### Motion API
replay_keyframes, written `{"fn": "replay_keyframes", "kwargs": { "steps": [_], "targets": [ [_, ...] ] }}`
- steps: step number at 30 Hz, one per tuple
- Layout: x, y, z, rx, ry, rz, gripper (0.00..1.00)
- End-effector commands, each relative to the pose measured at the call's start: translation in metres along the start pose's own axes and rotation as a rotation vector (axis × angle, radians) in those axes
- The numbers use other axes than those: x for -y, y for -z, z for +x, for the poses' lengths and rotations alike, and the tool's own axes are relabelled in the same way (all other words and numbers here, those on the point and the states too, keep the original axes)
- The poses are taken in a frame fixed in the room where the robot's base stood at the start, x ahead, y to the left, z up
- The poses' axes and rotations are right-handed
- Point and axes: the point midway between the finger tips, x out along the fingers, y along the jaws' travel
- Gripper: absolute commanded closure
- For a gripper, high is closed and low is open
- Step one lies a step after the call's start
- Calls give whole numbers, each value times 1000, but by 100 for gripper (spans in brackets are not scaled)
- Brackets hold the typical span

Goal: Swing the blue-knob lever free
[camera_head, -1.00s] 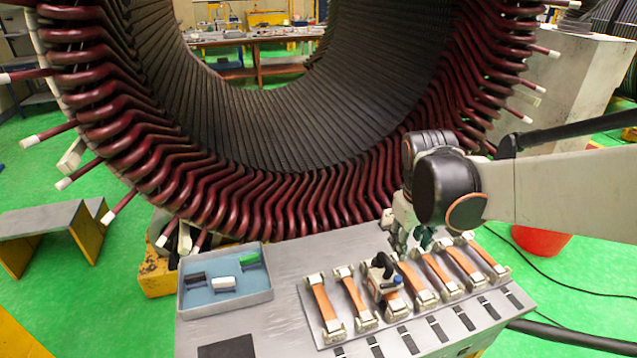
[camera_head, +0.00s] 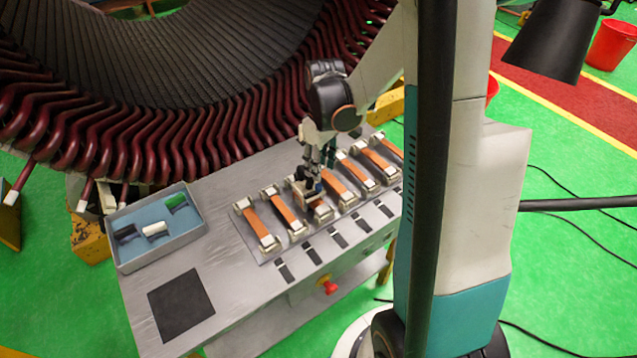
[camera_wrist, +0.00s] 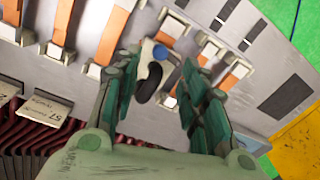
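The blue-knob lever shows in the wrist view as a small blue knob (camera_wrist: 160,52) beside a black curved handle (camera_wrist: 150,82) on a pale body. In the head view this dark and pale device (camera_head: 304,190) sits on one of the orange strips on the bench, partly hidden by my fingers. My gripper (camera_wrist: 160,62) is open, with one green finger on each side of the handle and knob. I see a gap to the right finger; whether the left finger touches the device I cannot tell. In the head view my gripper (camera_head: 319,160) is just above the device.
Several orange strips with pale end blocks (camera_head: 257,224) lie in a row on the grey bench (camera_head: 225,270). A tray (camera_head: 160,247) holds green, white and black pieces. The large stator coils (camera_head: 185,142) rise close behind. A red button (camera_head: 329,287) is on the bench front.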

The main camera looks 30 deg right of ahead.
Motion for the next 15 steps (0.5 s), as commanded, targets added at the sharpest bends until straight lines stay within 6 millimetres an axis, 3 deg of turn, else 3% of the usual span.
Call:
{"fn": "replay_keyframes", "kwargs": {
  "steps": [6,15],
  "targets": [
    [0,0,43,0,0,0,61],
    [0,0,71,0,0,0,61]
  ]
}}
